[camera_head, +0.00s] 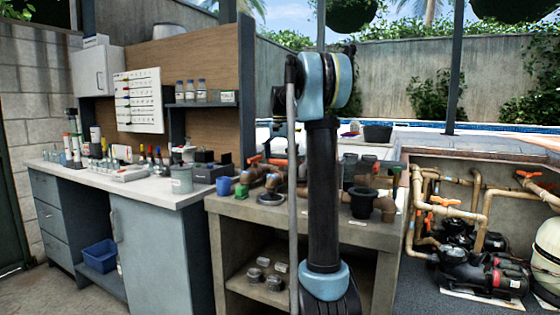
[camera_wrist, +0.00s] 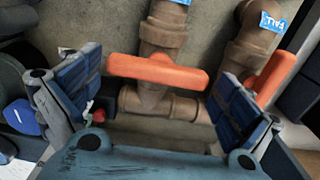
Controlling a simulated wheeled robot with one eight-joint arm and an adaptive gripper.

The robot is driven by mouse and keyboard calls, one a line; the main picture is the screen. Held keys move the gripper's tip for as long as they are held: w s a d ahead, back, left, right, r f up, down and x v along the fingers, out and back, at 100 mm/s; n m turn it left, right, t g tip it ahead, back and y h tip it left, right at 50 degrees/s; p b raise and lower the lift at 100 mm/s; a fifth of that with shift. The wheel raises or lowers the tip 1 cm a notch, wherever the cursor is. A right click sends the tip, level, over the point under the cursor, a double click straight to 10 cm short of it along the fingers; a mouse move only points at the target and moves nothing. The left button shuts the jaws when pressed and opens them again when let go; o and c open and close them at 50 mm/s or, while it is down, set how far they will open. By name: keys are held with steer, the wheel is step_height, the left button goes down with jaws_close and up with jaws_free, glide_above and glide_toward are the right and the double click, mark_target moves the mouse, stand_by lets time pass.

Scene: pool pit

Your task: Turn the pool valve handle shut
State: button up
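An orange valve handle (camera_wrist: 158,72) lies crosswise on a brown pipe valve (camera_wrist: 160,103) in the wrist view. The handle runs across the pipe that comes down from the top. My gripper (camera_wrist: 160,76) is open, with one blue finger pad to the left of the handle and one to the right. The right pad is close to the handle's right end; I cannot tell whether it touches. A second orange handle (camera_wrist: 272,78) shows just beyond the right finger. In the head view, orange handles (camera_head: 255,159) show among brown fittings on the bench; my gripper is not clearly visible there.
The bench (camera_head: 345,232) carries brown fittings, dark pots (camera_head: 363,202) and a blue cup (camera_head: 223,186). A white-topped counter (camera_head: 150,187) with bottles stands left. The pit at right holds pipes (camera_head: 487,205) and a black pump (camera_head: 462,268). Bare floor shows at the lower left.

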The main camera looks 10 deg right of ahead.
stand_by(0.3)
step_height(320, 180, up, 12)
stand_by(0.6)
steer(key=shift+a+f, duration=0.1)
